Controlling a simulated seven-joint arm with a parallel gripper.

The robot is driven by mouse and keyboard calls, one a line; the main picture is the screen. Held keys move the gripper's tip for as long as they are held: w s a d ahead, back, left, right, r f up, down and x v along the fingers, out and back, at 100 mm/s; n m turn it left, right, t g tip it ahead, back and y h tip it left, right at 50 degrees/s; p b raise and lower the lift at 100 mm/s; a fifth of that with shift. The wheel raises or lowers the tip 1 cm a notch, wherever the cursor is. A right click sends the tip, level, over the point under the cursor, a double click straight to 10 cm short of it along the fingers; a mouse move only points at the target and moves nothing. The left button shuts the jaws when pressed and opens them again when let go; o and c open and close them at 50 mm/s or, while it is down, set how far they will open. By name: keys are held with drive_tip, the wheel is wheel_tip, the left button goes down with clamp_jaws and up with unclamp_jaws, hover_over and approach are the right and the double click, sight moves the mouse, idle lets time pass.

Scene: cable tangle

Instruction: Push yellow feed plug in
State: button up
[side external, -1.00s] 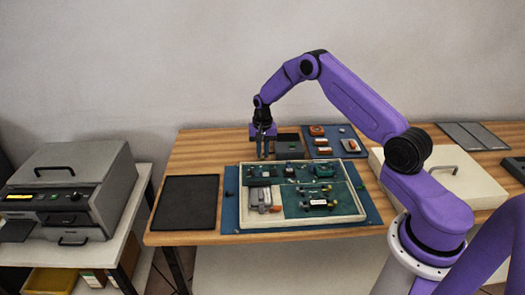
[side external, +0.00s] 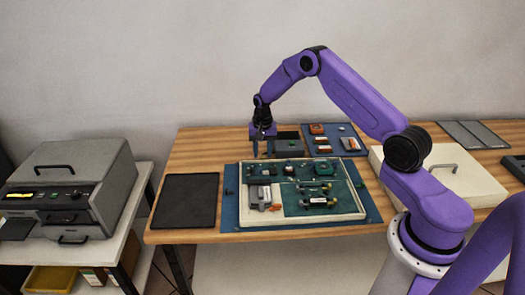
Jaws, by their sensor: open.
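A green circuit board (side external: 298,207) lies in a cream tray (side external: 245,223) on a blue mat (side external: 229,215). Grey blocks, small dark parts and an orange-red piece (side external: 276,207) sit in it. I cannot make out a yellow plug or its socket at this size. My gripper (side external: 263,155) points down above the back left edge of the tray. Its fingers are apart, with nothing visible between them.
A black mat (side external: 187,201) lies left of the tray. A dark box (side external: 289,143) and a blue mat with small orange and grey parts (side external: 323,141) lie behind. A cream case with a handle (side external: 447,176) stands at the right.

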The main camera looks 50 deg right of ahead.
drive_tip(key=shift+r, duration=3)
drive_tip(key=shift+a, duration=0.1)
drive_tip(key=s+a+r+n, duration=0.5)
drive_tip(key=s+a+r, duration=0.15)
drive_tip(key=a, duration=0.35)
drive_tip(key=s+a+r+n, duration=0.55)
drive_tip(key=s+a, duration=0.25)
drive_tip(key=a, duration=0.2)
drive_tip(key=s+r+n, duration=0.2)
drive_tip(key=s+n, duration=0.3)
drive_tip(key=s, duration=0.8)
drive_tip(key=s+r+n, duration=0.1)
drive_tip(key=s+n, duration=0.5)
drive_tip(key=s, duration=0.8)
drive_tip(key=shift+s+d+r, duration=0.15)
drive_tip(key=shift+d+r, duration=0.2)
